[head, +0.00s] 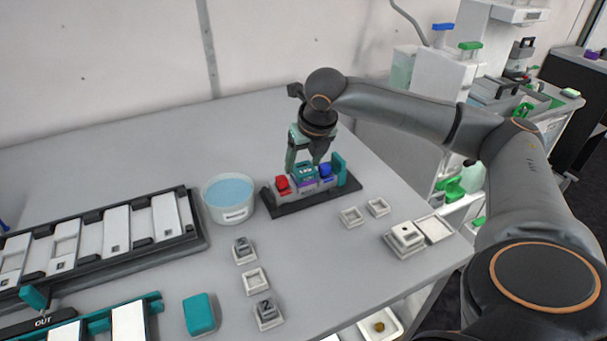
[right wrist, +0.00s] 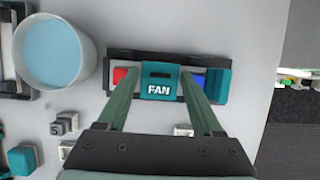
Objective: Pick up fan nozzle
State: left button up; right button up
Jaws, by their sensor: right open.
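The fan nozzle (head: 304,172) is a teal block in the middle of a dark rack on the table. In the right wrist view the fan nozzle (right wrist: 159,84) carries the white word FAN and a dark slot. My right gripper (head: 306,160) points down over the rack. In the right wrist view the right gripper's (right wrist: 160,88) two green fingers stand apart, one on each side of the fan nozzle. The gripper is open, and I cannot tell whether the fingers touch the block. My left gripper is not in view.
The rack (head: 290,209) also holds a red block (head: 282,184) and a blue block (head: 325,170), close beside the fingers. A white tub of blue liquid (head: 229,198) stands to the left. Several small pale holders stand in front. The table's back left is clear.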

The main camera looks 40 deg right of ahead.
jog(key=shift+w+f, duration=0.15)
jog(key=shift+f, duration=0.25)
jog(key=shift+c, duration=0.2)
jog(key=c, duration=0.9)
jog(key=shift+r, duration=0.2)
jog(key=shift+c, duration=0.2)
